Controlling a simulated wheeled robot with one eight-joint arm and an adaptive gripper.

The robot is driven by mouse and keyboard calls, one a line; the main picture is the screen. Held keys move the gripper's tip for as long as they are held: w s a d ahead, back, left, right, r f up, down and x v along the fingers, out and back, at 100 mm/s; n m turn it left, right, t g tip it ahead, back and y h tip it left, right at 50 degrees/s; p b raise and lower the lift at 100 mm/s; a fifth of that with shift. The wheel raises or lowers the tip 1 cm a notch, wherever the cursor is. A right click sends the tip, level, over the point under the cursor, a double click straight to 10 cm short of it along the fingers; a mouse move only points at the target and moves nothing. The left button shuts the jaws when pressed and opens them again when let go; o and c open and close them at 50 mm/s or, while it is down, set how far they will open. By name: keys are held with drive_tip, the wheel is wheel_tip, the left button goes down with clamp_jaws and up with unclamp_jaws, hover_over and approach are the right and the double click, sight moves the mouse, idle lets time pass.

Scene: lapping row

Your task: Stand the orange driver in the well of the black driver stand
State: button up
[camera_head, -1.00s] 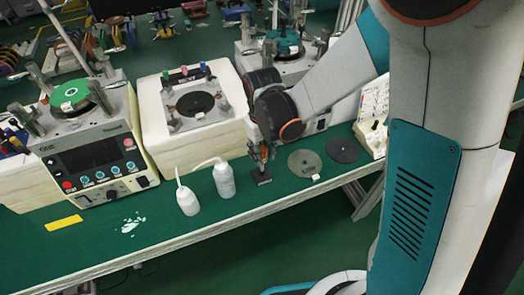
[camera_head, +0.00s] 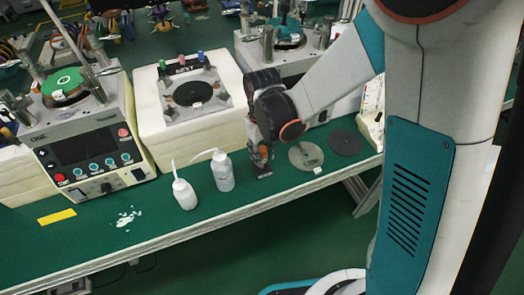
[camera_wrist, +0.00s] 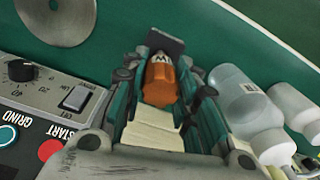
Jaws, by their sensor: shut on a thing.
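The orange driver (camera_wrist: 160,82) is between my gripper's fingers in the wrist view, its handle end marked with white letters. My gripper (camera_wrist: 165,95) is shut on it. In the head view my gripper (camera_head: 261,155) points down at the bench, just above the small black driver stand (camera_head: 264,175). The stand also shows in the wrist view as a dark block (camera_wrist: 165,41) just beyond the driver's handle. The driver's lower end and the stand's well are hidden, so I cannot tell whether the tip is in the well.
Two white wash bottles (camera_head: 184,193) (camera_head: 223,172) stand left of the stand. A grey disc (camera_head: 306,155) and a dark disc (camera_head: 345,143) lie to its right. White lapping machines, one with a control panel (camera_head: 90,150), line the bench behind. The bench's front edge is close.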

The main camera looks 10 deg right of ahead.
drive_tip(key=o, duration=1.2)
drive_tip(key=shift+r, duration=0.1)
drive_tip(key=shift+r, duration=3.7)
